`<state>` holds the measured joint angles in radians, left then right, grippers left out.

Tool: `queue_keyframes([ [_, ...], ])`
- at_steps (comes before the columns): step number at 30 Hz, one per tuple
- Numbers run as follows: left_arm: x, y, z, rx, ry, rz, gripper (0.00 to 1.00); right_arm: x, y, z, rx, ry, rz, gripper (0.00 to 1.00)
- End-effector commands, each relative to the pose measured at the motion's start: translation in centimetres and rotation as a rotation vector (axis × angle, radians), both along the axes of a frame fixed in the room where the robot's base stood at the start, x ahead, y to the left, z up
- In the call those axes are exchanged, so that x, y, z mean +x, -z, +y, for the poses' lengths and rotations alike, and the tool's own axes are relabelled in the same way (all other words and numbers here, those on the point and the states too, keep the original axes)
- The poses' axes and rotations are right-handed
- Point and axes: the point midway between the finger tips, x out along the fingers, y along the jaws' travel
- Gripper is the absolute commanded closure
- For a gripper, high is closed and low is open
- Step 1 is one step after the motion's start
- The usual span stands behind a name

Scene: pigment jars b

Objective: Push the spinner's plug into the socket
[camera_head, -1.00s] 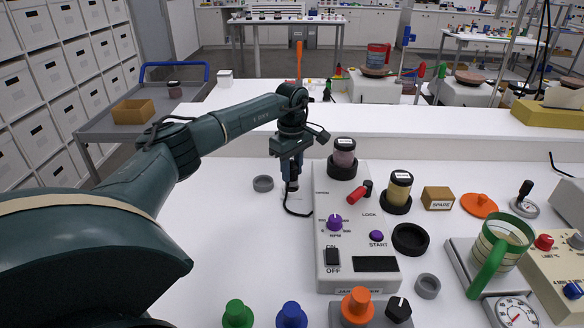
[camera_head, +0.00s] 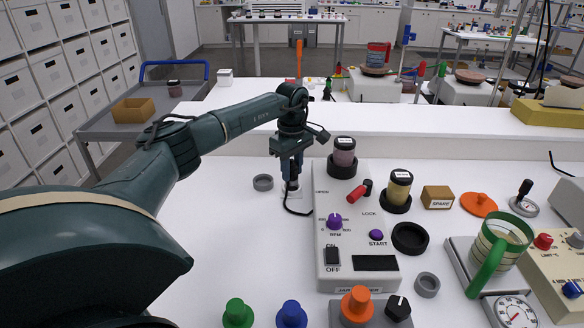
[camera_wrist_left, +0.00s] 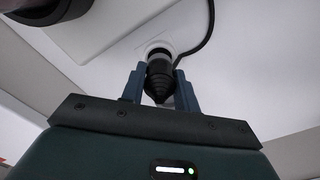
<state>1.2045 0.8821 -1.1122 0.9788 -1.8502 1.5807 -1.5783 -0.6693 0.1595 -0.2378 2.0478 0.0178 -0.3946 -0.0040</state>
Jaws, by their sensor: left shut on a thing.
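The spinner (camera_head: 330,282) is a long pale grey box with a purple knob, a START button and an ON/OFF switch, right of my left gripper (camera_head: 291,178). In the left wrist view my left gripper (camera_wrist_left: 159,88) is shut on the black, ribbed, cone-shaped plug (camera_wrist_left: 159,77). The plug's black cable (camera_wrist_left: 207,35) curves up and right there. The plug's front end is at the round, pale socket (camera_wrist_left: 157,46); how deep it sits is hidden. In the head view the fingers point down beside the spinner's far left side and mostly hide plug and socket. My right gripper is not in view.
A dark-lidded jar (camera_head: 344,150) stands on the spinner's far end. A yellow jar (camera_head: 399,187), a SPARE box (camera_head: 437,197) and a green-handled mug (camera_head: 497,250) stand to the right. The table's left middle is clear.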

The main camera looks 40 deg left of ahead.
Motion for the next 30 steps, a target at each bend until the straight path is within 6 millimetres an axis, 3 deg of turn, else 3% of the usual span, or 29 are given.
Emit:
queue_keyframes([
  [30, 0.0, 2.6, 0.0, 0.000, 0.000, 0.001, 0.92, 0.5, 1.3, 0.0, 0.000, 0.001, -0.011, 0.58],
])
